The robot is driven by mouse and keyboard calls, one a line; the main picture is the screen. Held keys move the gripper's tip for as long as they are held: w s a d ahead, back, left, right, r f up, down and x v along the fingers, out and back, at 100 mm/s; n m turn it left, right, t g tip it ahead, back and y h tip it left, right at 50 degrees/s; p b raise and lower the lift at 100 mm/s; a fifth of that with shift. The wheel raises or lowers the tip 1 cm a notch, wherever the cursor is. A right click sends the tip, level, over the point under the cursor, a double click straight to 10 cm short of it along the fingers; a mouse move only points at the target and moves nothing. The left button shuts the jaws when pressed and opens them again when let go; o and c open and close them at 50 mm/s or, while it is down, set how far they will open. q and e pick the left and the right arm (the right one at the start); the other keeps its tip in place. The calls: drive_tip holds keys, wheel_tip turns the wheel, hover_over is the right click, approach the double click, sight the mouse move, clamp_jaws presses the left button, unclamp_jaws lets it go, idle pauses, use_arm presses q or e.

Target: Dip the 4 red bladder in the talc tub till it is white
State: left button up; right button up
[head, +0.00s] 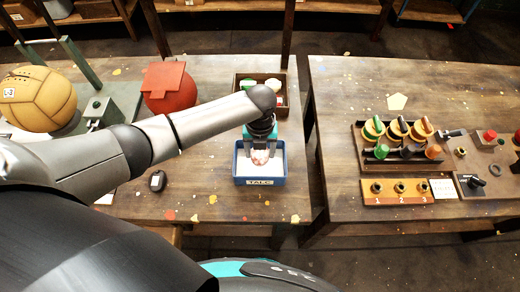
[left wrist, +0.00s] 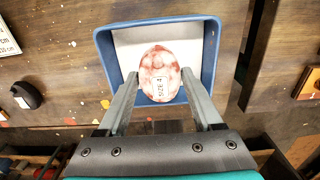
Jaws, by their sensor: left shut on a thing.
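The size 4 bladder (head: 260,157) is blotched white and red, with a white label marked SIZE 4; it also shows in the left wrist view (left wrist: 160,62). It is inside the blue talc tub (head: 260,182), whose rim shows around it in the left wrist view (left wrist: 103,52). White talc covers the tub's floor. My left gripper (left wrist: 160,77) reaches into the tub with one finger on each side of the bladder, shut on it. The bladder's underside is hidden. My right gripper is not in view.
A wooden tray (head: 239,82) with green, white and red items stands behind the tub. A red ball (head: 168,98) and a tan ball (head: 38,98) are to the left. A small black object (head: 157,181) lies left of the tub. A gap separates the right table (head: 340,90).

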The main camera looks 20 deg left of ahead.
sight(260, 152)
use_arm(q)
drive_tip(key=shift+r+p, duration=1.8)
drive_tip(key=shift+r, duration=0.3)
drive_tip(key=shift+w+f, duration=0.1)
